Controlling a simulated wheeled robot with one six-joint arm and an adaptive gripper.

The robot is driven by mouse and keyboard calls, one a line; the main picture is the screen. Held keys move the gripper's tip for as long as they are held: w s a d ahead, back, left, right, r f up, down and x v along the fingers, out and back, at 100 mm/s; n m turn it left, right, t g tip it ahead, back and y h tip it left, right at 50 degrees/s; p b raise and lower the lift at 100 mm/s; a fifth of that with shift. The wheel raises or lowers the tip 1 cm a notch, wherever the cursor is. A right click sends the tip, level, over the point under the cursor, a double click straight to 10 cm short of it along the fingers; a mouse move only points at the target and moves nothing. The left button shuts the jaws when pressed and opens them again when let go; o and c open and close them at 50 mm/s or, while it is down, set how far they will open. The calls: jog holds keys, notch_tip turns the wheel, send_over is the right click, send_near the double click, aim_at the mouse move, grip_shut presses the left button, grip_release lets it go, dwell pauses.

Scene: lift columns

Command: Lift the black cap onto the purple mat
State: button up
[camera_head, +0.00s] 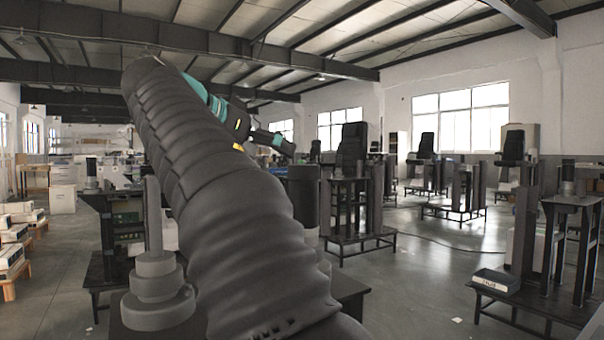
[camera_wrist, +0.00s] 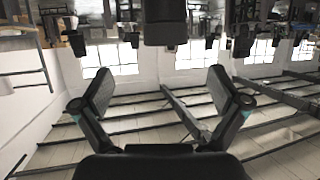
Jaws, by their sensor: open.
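I cannot make out a black cap or a purple mat in either view. In the wrist view, which shows the room upside down, my gripper (camera_wrist: 163,94) is open, its two black fingers spread wide with nothing between them. Beyond the fingers, a dark blocky shape (camera_wrist: 164,22) stands at the top centre; I cannot tell what it is. In the head view, my dark ribbed arm cover fills the middle and hides much of the floor behind it. My teal and black arm shows behind it, and the fingers cannot be made out there.
A dark upright cylinder (camera_head: 303,196) stands just right of my arm cover. Black lift-column stands (camera_head: 357,205) fill the middle and right. A low stand at the right bears a small dark box with a pale label (camera_head: 496,281). Grey floor (camera_head: 420,275) lies open between stands.

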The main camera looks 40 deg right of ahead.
jog(key=x, duration=0.6)
jog(key=w+x, duration=0.1)
jog(key=x, duration=0.2)
jog(key=shift+r, duration=0.25)
jog(key=shift+w+d+f, duration=0.1)
jog(key=shift+d+f, duration=0.1)
jog(key=shift+d, duration=0.35)
jog(key=c, duration=1.4)
jog(key=shift+o, duration=0.2)
jog(key=shift+r, duration=0.1)
jog(key=shift+r+p, duration=0.5)
jog(key=shift+r, duration=0.85)
jog(key=s+d+r, duration=0.4)
jog(key=s+r, duration=0.4)
jog(key=s, duration=0.2)
jog(key=shift+s+d+r, duration=0.25)
jog(key=shift+s+d, duration=0.05)
jog(key=shift+s, duration=0.1)
